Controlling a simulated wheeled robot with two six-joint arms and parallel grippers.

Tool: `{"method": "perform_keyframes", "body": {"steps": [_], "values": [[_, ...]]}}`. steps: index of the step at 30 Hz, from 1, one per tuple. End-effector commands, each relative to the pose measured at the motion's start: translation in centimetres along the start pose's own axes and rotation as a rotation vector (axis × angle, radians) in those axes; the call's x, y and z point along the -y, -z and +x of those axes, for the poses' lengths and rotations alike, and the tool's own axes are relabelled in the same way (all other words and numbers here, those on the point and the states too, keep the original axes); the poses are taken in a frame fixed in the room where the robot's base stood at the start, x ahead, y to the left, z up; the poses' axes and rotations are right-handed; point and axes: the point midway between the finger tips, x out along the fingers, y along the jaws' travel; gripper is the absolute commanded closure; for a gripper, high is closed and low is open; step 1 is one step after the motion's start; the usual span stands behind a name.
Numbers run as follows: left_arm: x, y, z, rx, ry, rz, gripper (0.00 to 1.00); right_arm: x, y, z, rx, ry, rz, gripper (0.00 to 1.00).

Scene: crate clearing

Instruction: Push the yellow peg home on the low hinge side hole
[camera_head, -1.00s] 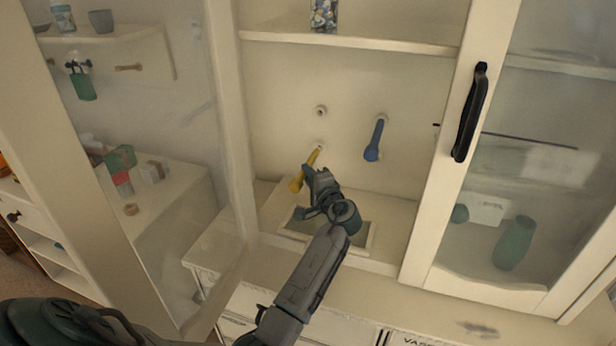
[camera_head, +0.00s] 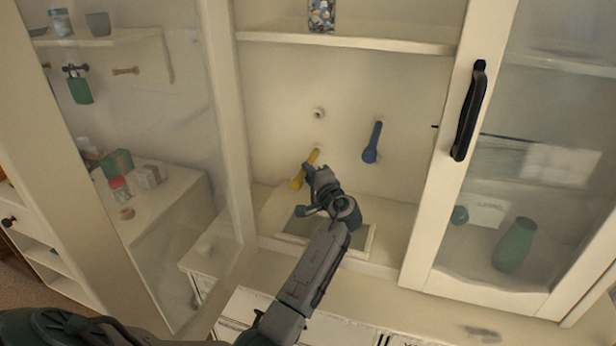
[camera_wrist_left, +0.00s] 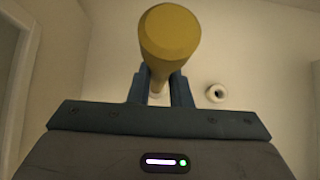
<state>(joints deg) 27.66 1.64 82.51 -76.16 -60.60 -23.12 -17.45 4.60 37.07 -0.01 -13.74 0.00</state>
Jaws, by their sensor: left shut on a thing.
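The yellow peg (camera_head: 304,171) stands out from the cabinet's back panel, its far end at the low hole on the left. How deep it sits I cannot tell. My left gripper (camera_head: 313,172) is at the peg and shut on it. In the left wrist view the peg (camera_wrist_left: 169,40) shows its thick end toward the camera, with my left gripper's fingers (camera_wrist_left: 160,88) on both sides of its shaft. An empty ringed hole (camera_head: 319,114) sits above the peg; a ringed hole also shows in the left wrist view (camera_wrist_left: 216,92). My right gripper is not in view.
A blue peg (camera_head: 373,142) stands in the panel to the right. A shelf (camera_head: 350,42) with a patterned jar (camera_head: 321,15) is above. A glass door with a black handle (camera_head: 469,110) is at right. A framed tray (camera_head: 362,240) lies below my gripper.

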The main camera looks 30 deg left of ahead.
Motion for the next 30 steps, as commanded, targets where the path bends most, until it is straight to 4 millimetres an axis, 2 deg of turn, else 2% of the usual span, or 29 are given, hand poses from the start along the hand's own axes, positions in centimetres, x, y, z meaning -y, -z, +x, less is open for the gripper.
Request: {"method": "perform_keyframes", "body": {"steps": [4,5,8,9,20,30], "values": [[-0.1,0.2,0.2,0.0,0.0,0.001,1.0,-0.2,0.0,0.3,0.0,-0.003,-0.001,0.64],[-0.1,0.2,0.2,0.0,0.0,0.001,0.78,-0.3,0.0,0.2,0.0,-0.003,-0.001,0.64],[0.0,0.2,0.2,0.0,0.0,0.001,0.59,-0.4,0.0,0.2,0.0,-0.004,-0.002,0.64],[0.0,0.2,0.2,0.0,0.0,0.001,0.57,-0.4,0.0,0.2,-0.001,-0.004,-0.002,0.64],[0.0,0.2,0.2,0.0,-0.001,0.0,0.57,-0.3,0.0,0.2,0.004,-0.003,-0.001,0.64],[-0.5,0.3,-6.5,-0.002,-0.004,-0.003,0.57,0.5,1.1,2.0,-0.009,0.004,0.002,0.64]]}}
